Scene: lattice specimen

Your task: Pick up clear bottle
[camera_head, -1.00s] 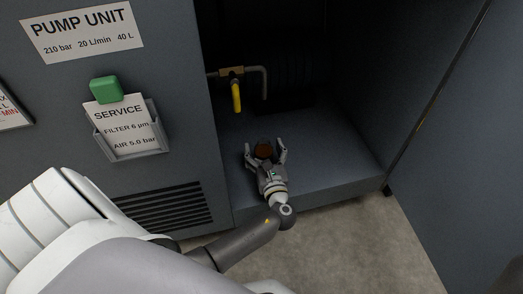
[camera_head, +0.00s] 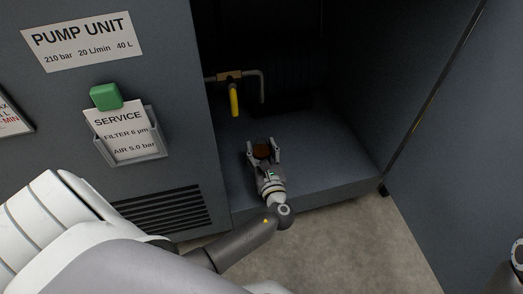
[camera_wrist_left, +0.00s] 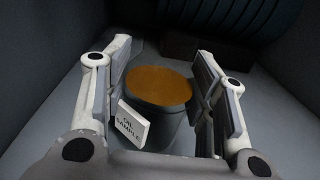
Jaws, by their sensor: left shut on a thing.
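The clear bottle (camera_head: 263,152) stands upright on the cabinet floor and shows an amber-brown top. In the left wrist view, the bottle (camera_wrist_left: 158,88) has a round amber top, a dark grey-looking side and a white tag reading "OIL SAMPLE" (camera_wrist_left: 132,124). My left gripper (camera_head: 263,143) is inside the open cabinet, with one finger on each side of the bottle, shut on it. In the left wrist view, the fingers of my left gripper (camera_wrist_left: 162,54) flank the bottle, and its lower front is partly hidden by the gripper. My right gripper does not show.
A yellow-handled valve (camera_head: 234,98) on a pipe hangs behind the bottle. The cabinet's left front panel carries a vent grille (camera_head: 160,212), a service card holder (camera_head: 130,138) and a green block (camera_head: 106,96). The cabinet floor (camera_head: 325,160) is free to the right.

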